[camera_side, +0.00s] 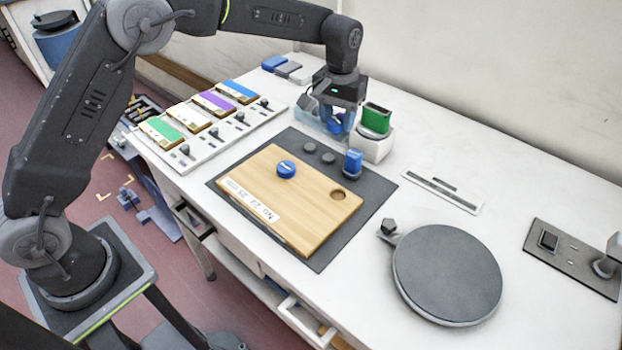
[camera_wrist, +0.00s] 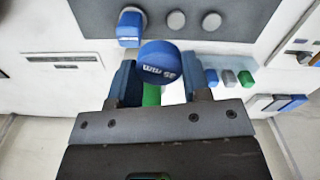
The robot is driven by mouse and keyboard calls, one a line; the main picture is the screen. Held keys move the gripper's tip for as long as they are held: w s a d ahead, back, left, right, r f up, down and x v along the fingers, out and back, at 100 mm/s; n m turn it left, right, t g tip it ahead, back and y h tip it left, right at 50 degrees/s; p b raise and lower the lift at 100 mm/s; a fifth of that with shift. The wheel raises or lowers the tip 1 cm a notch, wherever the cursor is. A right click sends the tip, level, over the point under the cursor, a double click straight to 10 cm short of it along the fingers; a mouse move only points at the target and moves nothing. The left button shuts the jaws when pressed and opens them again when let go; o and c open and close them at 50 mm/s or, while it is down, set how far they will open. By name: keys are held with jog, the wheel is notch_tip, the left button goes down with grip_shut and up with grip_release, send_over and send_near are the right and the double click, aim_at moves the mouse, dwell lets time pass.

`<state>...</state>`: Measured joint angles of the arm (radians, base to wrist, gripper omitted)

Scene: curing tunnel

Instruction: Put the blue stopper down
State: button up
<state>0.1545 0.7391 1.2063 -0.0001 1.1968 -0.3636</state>
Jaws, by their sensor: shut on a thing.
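My gripper (camera_side: 338,122) is shut on a blue stopper (camera_wrist: 160,62), a round cap with white lettering on top. In the wrist view it sits between the two fingers (camera_wrist: 158,80). In the side view the gripper is at the clear bin (camera_side: 310,112), beside the white block with the green piece; I cannot tell whether the stopper is inside the bin. A second blue stopper (camera_side: 286,169) sits in the wooden board (camera_side: 262,190). The board has an empty round hole (camera_side: 338,195) near its right end.
A green piece (camera_side: 376,119) stands on a white block (camera_side: 378,147). A round grey plate (camera_side: 447,273) is front right. Colour-labelled boards (camera_side: 200,115) lie left.

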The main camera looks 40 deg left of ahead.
send_over(379, 188)
notch_tip(379, 188, down, 7)
jog(key=shift+f, duration=2.1)
jog(key=shift+f, duration=0.1)
jog(key=shift+f, duration=0.1)
jog(key=o, duration=0.9)
